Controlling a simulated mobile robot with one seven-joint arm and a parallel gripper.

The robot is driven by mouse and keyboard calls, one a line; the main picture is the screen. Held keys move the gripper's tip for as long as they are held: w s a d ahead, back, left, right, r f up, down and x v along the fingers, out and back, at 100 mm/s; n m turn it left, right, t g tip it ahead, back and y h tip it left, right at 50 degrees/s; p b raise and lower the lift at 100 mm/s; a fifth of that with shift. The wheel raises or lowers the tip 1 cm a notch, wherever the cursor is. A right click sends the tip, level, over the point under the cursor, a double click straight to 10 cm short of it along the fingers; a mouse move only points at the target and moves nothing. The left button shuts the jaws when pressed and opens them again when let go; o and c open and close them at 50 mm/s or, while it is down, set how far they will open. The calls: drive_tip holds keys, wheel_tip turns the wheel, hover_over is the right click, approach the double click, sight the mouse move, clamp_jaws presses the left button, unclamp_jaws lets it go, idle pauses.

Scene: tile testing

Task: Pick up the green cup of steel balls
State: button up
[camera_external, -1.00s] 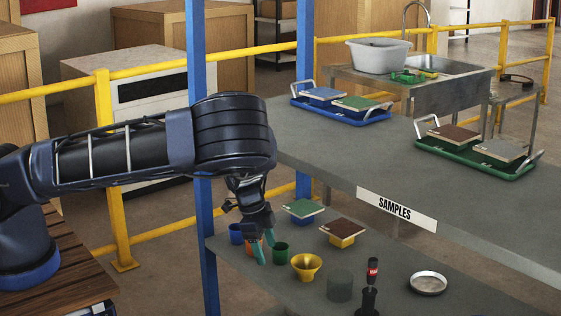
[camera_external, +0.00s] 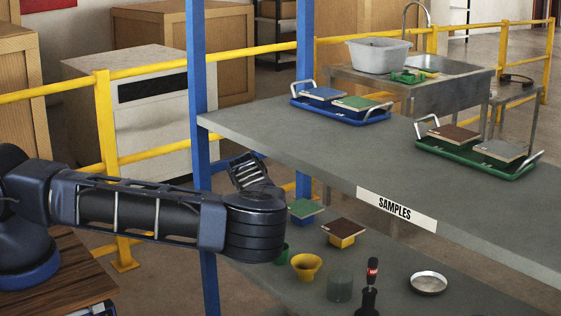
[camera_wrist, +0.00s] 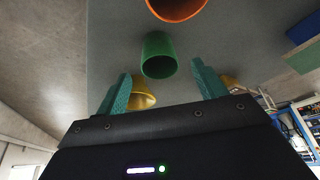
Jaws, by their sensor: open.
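The green cup (camera_wrist: 158,48) stands on the lower shelf. In the wrist view it lies ahead of my gripper, centred between the two teal fingers. My gripper (camera_wrist: 161,72) is open and empty; the fingers appear apart from the cup. In the external view only a sliver of the green cup (camera_external: 282,252) shows beside my arm, and my fingers are hidden behind the arm. The cup's inside looks dark, and I cannot make out steel balls.
An orange cup (camera_wrist: 176,8) is near the green one. A blue post (camera_external: 201,170) stands near my arm.

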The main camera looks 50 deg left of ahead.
sight(286, 261)
drive_tip(key=shift+x, duration=2.2)
drive_tip(key=c, duration=1.1)
